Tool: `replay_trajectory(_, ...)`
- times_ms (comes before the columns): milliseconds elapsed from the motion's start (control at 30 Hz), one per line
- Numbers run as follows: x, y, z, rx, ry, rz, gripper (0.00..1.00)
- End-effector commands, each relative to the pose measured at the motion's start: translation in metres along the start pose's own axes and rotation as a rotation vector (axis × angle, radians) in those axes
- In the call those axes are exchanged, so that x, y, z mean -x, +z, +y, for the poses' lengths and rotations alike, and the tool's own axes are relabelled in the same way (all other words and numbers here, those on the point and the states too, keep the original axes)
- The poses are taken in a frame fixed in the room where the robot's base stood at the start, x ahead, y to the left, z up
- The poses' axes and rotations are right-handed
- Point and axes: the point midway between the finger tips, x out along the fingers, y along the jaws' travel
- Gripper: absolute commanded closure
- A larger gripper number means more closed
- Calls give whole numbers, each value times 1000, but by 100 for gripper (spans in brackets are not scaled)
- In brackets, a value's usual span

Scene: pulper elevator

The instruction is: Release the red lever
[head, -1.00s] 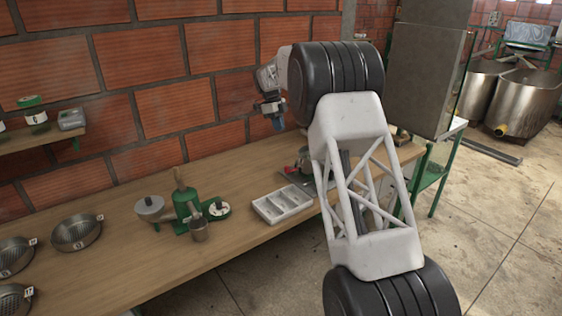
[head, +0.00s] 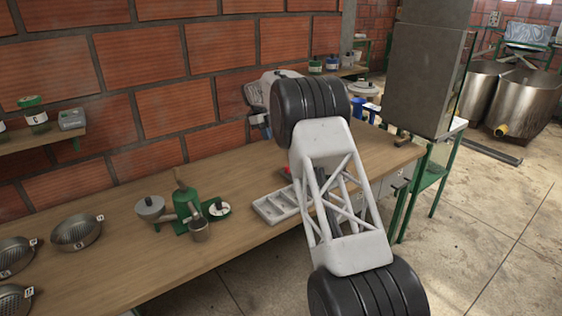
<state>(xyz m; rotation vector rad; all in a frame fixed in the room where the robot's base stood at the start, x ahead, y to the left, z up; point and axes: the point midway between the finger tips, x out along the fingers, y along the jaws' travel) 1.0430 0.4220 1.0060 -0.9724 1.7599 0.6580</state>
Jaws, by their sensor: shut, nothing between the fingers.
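No red lever can be clearly made out. A small red patch (head: 287,171) shows on the bench beside my arm, largely hidden by it, and I cannot tell what it belongs to. My gripper (head: 262,122) is at the far end of my arm, above the back of the bench near the brick wall. It is small and partly hidden by my own arm. It is shut and empty, and appears apart from the bench.
The wooden bench (head: 150,262) runs along the wall. It carries a green hand-operated device (head: 187,205), a grey divided tray (head: 272,208) and several round sieves (head: 76,232). A tall grey cabinet (head: 424,80) stands right of my arm. The bench front is mostly clear.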

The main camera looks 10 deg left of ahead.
Motion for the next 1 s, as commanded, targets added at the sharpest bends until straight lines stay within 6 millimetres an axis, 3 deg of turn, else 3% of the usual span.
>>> replay_trajectory(233,-5,0,0,0,0,0,100)
replay_trajectory(433,-21,0,0,1,1,1,100)
replay_trajectory(1000,-103,-2,0,0,1,1,100)
